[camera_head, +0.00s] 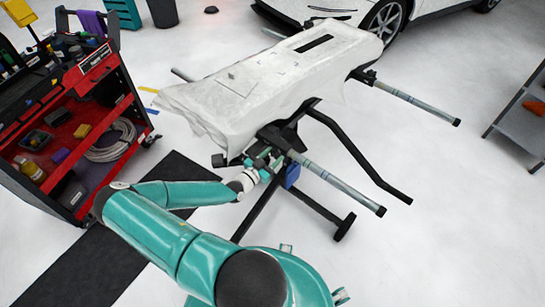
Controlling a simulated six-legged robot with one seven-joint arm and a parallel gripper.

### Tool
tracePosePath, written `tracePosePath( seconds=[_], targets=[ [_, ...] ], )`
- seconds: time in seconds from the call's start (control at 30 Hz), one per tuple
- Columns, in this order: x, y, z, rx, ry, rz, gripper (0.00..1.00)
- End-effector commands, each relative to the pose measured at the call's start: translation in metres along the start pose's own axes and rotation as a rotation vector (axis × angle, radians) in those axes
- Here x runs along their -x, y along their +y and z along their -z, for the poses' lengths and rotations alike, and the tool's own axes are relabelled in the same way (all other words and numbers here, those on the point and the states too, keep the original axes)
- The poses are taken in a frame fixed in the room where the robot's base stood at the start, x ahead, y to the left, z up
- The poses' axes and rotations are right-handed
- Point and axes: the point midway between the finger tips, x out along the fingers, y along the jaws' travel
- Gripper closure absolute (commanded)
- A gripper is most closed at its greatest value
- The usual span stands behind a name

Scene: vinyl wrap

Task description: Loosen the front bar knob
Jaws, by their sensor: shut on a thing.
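The stand (322,205) holds a long panel (262,83) covered in a loose white sheet. The front bar (340,184) is a grey tube that sticks out to the lower right from the stand's near end. My gripper (268,163) is at the inner end of this bar, under the near edge of the panel. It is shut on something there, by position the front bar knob. The knob itself is hidden by the gripper, and its turn cannot be seen. A blue part (291,176) hangs just right of the gripper.
A red and black tool cart (97,75) with bottles and coiled cable stands at the left. A second bar (417,103) juts out farther back. A white car (345,10) is behind. A grey shelf (515,125) stands at the right. The floor at the lower right is clear.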

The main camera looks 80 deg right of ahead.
Motion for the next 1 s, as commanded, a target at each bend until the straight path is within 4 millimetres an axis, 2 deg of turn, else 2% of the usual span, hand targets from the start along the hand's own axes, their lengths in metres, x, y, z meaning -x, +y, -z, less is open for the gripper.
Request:
tracePosePath(
  seconds=[0.43,0.47,0.53,0.57,0.87,1.0],
  targets=[
    [0.000,-0.001,0.001,0.011,0.002,0.003,0.79],
    [0.000,-0.001,0.001,0.011,0.002,0.003,0.53],
    [0.000,-0.001,0.001,0.011,0.002,0.003,0.39],
    [0.000,-0.001,0.001,0.011,0.002,0.002,0.35],
    [0.001,-0.001,0.000,0.010,0.000,0.001,0.35],
    [0.013,-0.001,0.000,0.010,-0.001,0.002,0.35]
  ],
)
